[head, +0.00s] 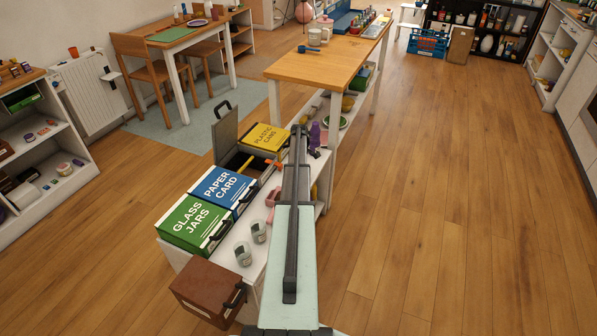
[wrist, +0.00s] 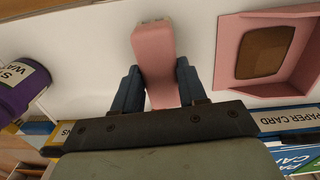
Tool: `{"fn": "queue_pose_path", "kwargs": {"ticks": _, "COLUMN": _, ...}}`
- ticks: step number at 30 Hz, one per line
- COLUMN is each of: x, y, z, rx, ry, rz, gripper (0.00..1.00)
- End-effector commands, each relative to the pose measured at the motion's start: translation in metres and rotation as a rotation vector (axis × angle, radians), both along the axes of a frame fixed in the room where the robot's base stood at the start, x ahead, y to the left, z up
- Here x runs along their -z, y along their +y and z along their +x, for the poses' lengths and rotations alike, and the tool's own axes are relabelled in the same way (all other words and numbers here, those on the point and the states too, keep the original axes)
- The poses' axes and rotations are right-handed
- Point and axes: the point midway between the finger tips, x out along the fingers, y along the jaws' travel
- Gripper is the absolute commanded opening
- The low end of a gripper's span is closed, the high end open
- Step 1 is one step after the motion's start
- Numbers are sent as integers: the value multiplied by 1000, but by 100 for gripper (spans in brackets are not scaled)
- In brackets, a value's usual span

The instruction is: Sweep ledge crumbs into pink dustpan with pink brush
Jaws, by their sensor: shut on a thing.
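In the wrist view, my gripper (wrist: 158,72) is shut on the pink brush (wrist: 153,48), with a dark blue finger on each side of it. The brush's pale end points to the top of the picture, over the white ledge (wrist: 90,45). The pink dustpan (wrist: 229,52) lies to the right of the brush, apart from it, with a brown patch inside; I cannot tell what that patch is. In the head view a pink part of the dustpan (head: 271,199) shows beside my arm, which hides the brush. I cannot make out any loose crumbs.
A purple container (wrist: 22,92) stands left of my gripper in the wrist view. Lidded bins stand along the ledge: green (head: 188,222), blue (head: 222,188) and yellow (head: 265,137), with a grey lid (head: 226,135) raised. Glass jars (head: 243,254) and a brown box (head: 205,290) are nearer.

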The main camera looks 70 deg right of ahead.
Motion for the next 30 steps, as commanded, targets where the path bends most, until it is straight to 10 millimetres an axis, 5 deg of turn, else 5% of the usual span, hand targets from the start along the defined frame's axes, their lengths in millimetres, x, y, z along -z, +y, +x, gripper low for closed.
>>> {"fn": "queue_pose_path", "kwargs": {"ticks": 8, "x": 0, "y": 31, "z": -3, "rx": -1, "ry": 0, "rz": 3, "gripper": 0}}
{"fn": "queue_pose_path", "kwargs": {"ticks": 18, "x": 1, "y": -6, "z": 1, "rx": 0, "ry": 0, "rz": 1, "gripper": 0}}
{"fn": "queue_pose_path", "kwargs": {"ticks": 30, "x": -7, "y": 27, "z": -3, "rx": 0, "ry": -1, "rz": 0, "gripper": 0}}
